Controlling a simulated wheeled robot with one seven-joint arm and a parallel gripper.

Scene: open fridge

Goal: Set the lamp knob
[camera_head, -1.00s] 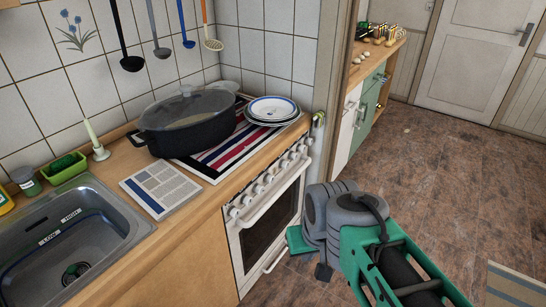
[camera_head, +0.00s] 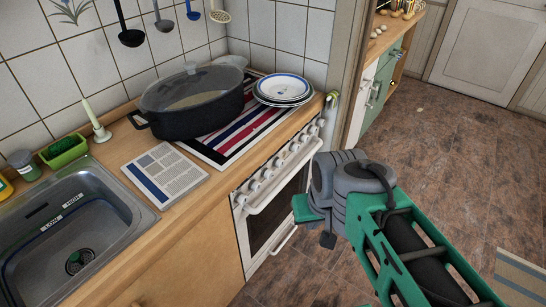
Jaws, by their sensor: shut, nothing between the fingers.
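No lamp and no knob marked as a lamp's can be picked out. A row of white round knobs (camera_head: 268,174) runs along the top front of the white stove (camera_head: 262,222); which one is for a lamp cannot be told. My arm (camera_head: 400,235), green with grey joints, reaches in from the lower right. Its grey joint (camera_head: 345,190) is in front of the stove's right side in the picture and hides part of it. My gripper's fingers cannot be made out; they seem hidden behind the arm or out of frame.
A black pot (camera_head: 195,112) and stacked plates (camera_head: 283,88) are on the striped cloth (camera_head: 218,150) above the stove. A newspaper (camera_head: 163,172) lies beside the sink (camera_head: 110,215). The oven handle (camera_head: 285,190) sticks out. The brown floor (camera_head: 460,150) at right is open.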

